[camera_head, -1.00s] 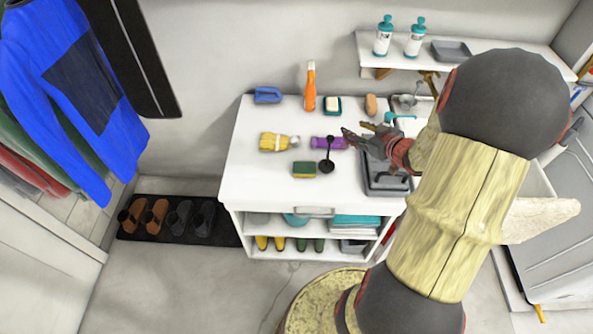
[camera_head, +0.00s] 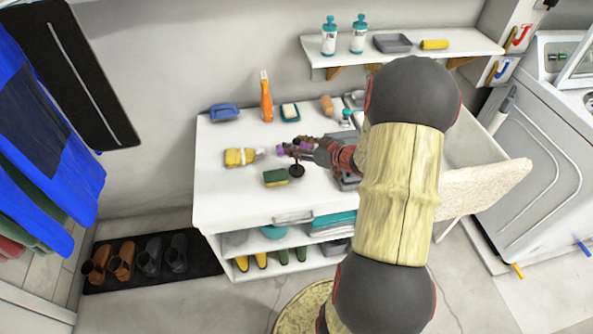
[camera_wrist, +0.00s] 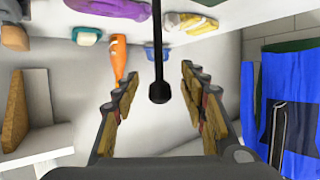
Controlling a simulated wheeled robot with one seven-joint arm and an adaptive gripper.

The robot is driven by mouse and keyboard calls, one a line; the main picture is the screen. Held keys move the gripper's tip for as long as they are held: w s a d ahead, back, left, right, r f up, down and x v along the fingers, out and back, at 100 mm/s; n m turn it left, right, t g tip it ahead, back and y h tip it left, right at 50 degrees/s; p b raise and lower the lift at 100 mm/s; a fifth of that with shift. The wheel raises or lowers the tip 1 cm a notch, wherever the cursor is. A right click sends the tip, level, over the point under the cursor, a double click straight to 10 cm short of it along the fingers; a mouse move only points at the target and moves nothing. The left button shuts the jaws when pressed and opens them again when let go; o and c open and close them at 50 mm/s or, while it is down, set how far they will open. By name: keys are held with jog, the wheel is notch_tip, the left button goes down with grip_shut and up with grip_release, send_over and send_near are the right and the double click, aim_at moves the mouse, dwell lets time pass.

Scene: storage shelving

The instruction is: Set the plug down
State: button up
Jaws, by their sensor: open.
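The plug (camera_head: 297,171) is a small black piece with a round end and a thin stem, at the front of the white counter (camera_head: 240,205). In the wrist view the plug (camera_wrist: 160,93) shows as a thin dark rod with a knob, between my fingers in the picture, with gaps on both sides. My gripper (camera_head: 287,150) is open, above the counter just behind the plug; its spread fingers also show in the wrist view (camera_wrist: 150,86). Whether the plug rests on the counter is hard to tell.
A purple item (camera_head: 306,142) is partly hidden by my gripper. The counter's front left is clear.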

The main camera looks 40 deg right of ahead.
jog(key=shift+w, duration=0.1)
jog(key=shift+c, duration=1.2)
grip_shut()
